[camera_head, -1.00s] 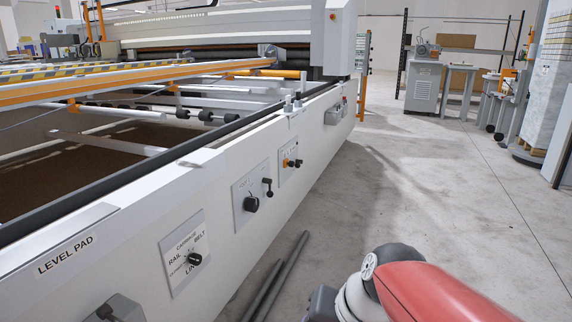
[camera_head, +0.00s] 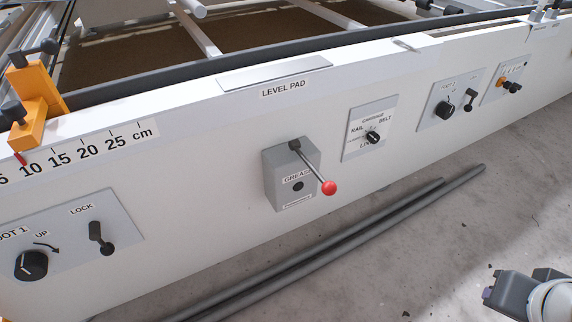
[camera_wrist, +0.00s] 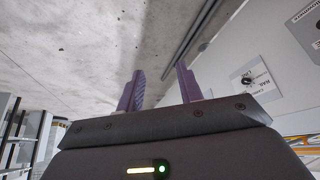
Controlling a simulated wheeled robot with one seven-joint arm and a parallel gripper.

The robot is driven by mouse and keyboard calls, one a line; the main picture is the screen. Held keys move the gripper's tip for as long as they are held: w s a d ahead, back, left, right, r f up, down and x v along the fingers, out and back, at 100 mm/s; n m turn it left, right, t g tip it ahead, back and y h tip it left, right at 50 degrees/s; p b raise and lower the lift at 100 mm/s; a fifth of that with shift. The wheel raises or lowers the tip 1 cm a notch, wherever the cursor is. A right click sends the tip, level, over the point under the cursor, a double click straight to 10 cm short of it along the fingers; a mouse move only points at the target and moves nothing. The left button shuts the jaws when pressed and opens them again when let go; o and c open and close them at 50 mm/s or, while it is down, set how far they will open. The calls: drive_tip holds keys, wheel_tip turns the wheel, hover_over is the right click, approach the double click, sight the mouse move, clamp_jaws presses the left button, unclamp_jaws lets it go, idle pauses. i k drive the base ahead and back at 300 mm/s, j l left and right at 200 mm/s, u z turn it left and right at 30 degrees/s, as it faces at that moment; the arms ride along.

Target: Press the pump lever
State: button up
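The pump is a grey box (camera_head: 283,180) marked GREASE on the white side panel of the machine. Its pump lever (camera_head: 329,187) is a thin metal rod with a red ball knob; it slopes down and to the right from the box's top, out in front of the box. My gripper (camera_wrist: 160,85) shows in the wrist view with two purple fingers apart and nothing between them.
A selector dial (camera_head: 372,137), a switch panel (camera_head: 455,103) and a lock lever (camera_head: 100,238) are on the same panel; the dial also shows in the wrist view (camera_wrist: 248,79). Dark pipes (camera_head: 340,245) lie on the floor below. Bare concrete floor (camera_head: 500,215) lies to the right.

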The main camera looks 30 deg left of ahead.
sight(329, 188)
drive_tip(key=u, duration=1.5)
